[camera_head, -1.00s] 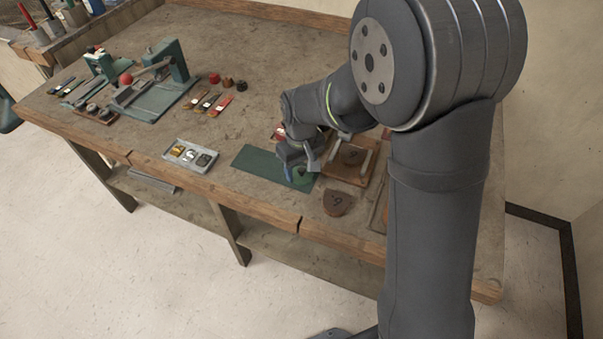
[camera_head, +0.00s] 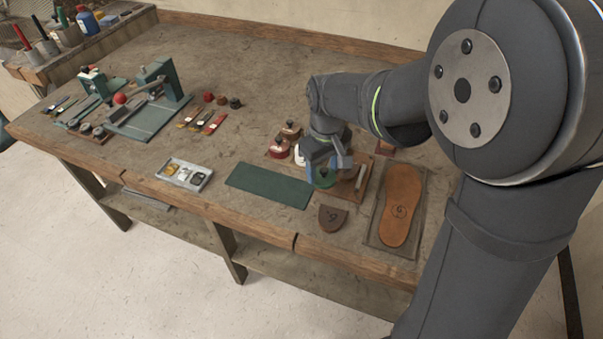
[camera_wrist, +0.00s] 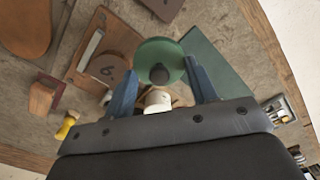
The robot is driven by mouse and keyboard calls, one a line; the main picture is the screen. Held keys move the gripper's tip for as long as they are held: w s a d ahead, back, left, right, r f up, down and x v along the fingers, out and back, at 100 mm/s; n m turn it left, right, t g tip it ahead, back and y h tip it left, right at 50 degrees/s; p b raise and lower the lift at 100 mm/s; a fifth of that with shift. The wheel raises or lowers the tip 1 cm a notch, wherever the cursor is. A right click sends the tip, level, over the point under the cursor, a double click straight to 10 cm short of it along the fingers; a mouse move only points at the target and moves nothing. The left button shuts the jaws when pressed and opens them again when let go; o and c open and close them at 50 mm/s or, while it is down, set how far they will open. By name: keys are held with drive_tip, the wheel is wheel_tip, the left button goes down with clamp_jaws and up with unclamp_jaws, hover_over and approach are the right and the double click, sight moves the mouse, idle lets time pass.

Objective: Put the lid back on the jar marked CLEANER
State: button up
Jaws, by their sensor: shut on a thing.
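My gripper (camera_wrist: 160,70) is shut on a round green lid (camera_wrist: 158,50) with a dark knob, held between its two blue fingers. The lid also shows in the head view (camera_head: 324,180), below my gripper (camera_head: 327,165), beyond the right end of the green mat. A white jar (camera_wrist: 157,99) shows just past the lid in the wrist view, partly hidden. In the head view a white thing (camera_head: 299,156) stands left of my gripper, beside a red jar (camera_head: 279,150) and a brown one (camera_head: 291,131). I cannot read any jar marking.
The green mat (camera_head: 268,185) lies bare at the front. A wooden board (camera_head: 359,190), a brown heel piece (camera_head: 332,217) and a sole on a tray (camera_head: 400,210) lie to the right. A small parts tray (camera_head: 184,174) is at the left front.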

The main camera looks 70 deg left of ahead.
drive_tip(key=w+d+r, duration=0.2)
drive_tip(key=w+r, duration=0.1)
drive_tip(key=s+a+n, duration=0.2)
drive_tip(key=a, duration=1.4)
drive_tip(key=shift+w+d+f, duration=0.1)
drive_tip(key=shift+d+f, duration=0.05)
drive_tip(key=shift+f, duration=1.3)
drive_tip(key=shift+d+f, duration=0.1)
drive_tip(key=shift+f, duration=1.35)
drive_tip(key=shift+f, duration=0.2)
drive_tip(key=o, duration=1.5)
drive_tip(key=shift+r, duration=0.1)
drive_tip(key=shift+r, duration=3.4)
